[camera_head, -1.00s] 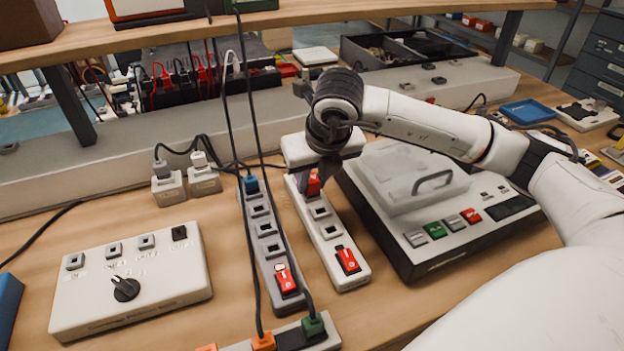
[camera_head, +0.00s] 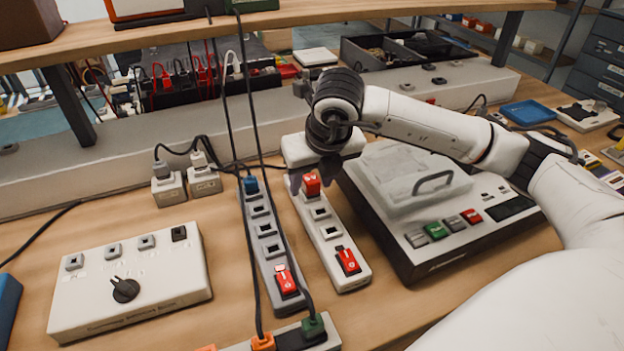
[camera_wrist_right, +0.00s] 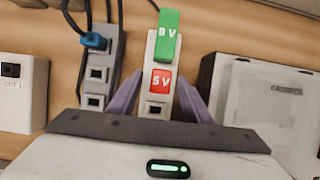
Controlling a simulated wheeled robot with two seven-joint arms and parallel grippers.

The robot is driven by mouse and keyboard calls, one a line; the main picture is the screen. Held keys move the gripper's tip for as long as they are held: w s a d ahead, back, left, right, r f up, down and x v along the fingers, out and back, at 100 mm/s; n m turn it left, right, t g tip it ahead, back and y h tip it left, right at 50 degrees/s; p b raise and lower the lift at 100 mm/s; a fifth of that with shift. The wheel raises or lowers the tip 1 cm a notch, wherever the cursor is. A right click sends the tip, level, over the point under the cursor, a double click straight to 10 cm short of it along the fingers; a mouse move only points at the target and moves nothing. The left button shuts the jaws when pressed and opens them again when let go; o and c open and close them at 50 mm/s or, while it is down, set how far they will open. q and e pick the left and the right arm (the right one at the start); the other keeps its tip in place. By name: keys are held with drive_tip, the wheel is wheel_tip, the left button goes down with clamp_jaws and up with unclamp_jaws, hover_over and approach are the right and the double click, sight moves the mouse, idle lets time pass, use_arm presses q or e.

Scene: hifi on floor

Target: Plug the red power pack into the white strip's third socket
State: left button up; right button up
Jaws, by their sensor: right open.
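The red power pack (camera_head: 312,184), marked "5 V" in the right wrist view (camera_wrist_right: 161,81), stands upright on the white strip (camera_head: 328,246). Two empty sockets of the strip show between the pack and a red switch (camera_head: 347,260) at the near end. A green pack (camera_wrist_right: 168,36) stands on the strip just beyond the red one; in the head view my arm hides it. My right gripper (camera_head: 313,176) is open, its fingers spread on either side of the red pack and apart from it. My left gripper is out of view.
A grey strip (camera_head: 270,256) with a blue plug (camera_head: 250,184) runs close on the left, with black cables hanging over it. A white-topped device with a handle (camera_head: 434,182) stands close on the right. A white switch box (camera_head: 130,280) lies at the front left.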

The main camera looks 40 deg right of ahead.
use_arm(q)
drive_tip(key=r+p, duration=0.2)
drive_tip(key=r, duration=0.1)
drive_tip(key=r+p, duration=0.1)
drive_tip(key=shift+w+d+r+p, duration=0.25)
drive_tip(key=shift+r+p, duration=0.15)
use_arm(e)
drive_tip(key=w+d+v, duration=0.1)
drive_tip(key=w+v, duration=0.1)
drive_tip(key=v, duration=1.4)
drive_tip(key=shift+a+r, duration=0.25)
drive_tip(key=shift+r, duration=0.1)
drive_tip(key=shift+s, duration=0.1)
